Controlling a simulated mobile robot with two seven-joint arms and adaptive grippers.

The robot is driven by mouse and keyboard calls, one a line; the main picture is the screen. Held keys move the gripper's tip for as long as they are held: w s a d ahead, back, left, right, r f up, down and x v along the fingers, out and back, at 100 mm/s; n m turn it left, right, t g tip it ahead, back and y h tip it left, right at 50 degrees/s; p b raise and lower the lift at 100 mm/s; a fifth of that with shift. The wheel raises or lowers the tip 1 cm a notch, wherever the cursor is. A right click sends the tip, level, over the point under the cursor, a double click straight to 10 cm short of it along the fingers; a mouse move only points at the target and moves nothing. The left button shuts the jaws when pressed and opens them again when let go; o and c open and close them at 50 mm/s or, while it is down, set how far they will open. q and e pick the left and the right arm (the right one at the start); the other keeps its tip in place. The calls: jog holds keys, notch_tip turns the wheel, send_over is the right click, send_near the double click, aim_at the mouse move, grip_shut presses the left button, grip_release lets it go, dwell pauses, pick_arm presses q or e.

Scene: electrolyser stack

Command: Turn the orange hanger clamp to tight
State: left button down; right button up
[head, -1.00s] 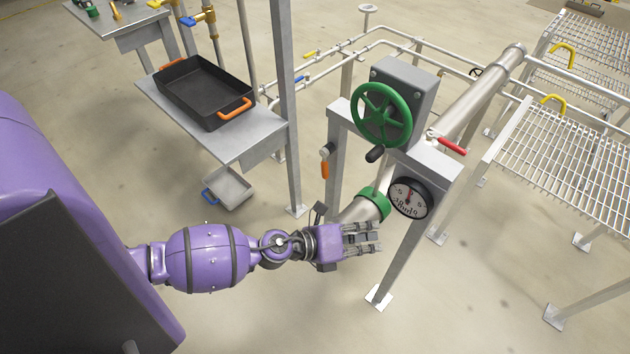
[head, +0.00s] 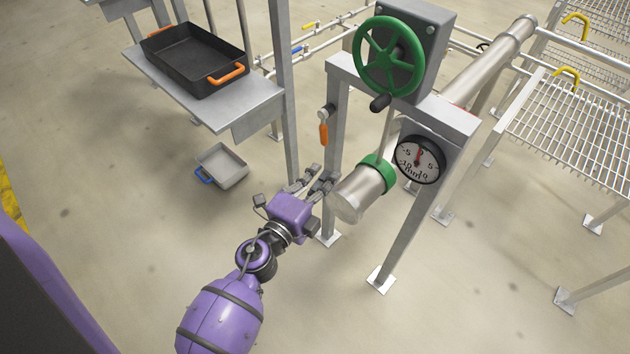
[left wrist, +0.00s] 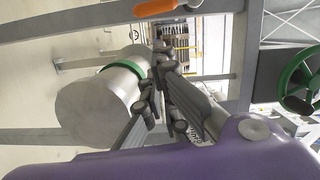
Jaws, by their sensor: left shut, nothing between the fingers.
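The orange hanger clamp handle (head: 323,135) hangs down from a small fitting on the left leg of the grey frame in the head view. In the left wrist view the orange handle (left wrist: 155,8) shows at the top edge, partly cut off. My left gripper (head: 318,178) is below the handle and apart from it, left of the end of the steel pipe. In the left wrist view its fingers (left wrist: 160,75) are shut with nothing between them, in front of the pipe end. My right gripper is not in view.
A steel pipe (head: 358,195) with a green band (head: 377,174) ends close right of my left gripper. Above are a green handwheel (head: 388,55) and a dial gauge (head: 419,160). A black tray (head: 190,60) rests on a shelf; a grey bin (head: 224,166) is on the floor.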

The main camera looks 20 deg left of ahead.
aim_at(323, 129)
pick_arm(q)
jog(key=w+a, duration=0.1)
jog(key=w, duration=0.7)
jog(key=shift+w+a+f+b, duration=0.25)
jog(key=shift+w+b, duration=0.05)
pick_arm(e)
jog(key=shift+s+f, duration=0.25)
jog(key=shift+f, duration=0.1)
pick_arm(q)
jog(key=shift+w+a+f+m+b, duration=0.2)
jog(key=shift+a+m+b, duration=0.2)
jog(key=shift+b, duration=0.2)
jog(key=shift+w+a+f+m+b, duration=0.2)
jog(key=shift+a+m+b, duration=0.15)
jog(key=shift+b, duration=0.25)
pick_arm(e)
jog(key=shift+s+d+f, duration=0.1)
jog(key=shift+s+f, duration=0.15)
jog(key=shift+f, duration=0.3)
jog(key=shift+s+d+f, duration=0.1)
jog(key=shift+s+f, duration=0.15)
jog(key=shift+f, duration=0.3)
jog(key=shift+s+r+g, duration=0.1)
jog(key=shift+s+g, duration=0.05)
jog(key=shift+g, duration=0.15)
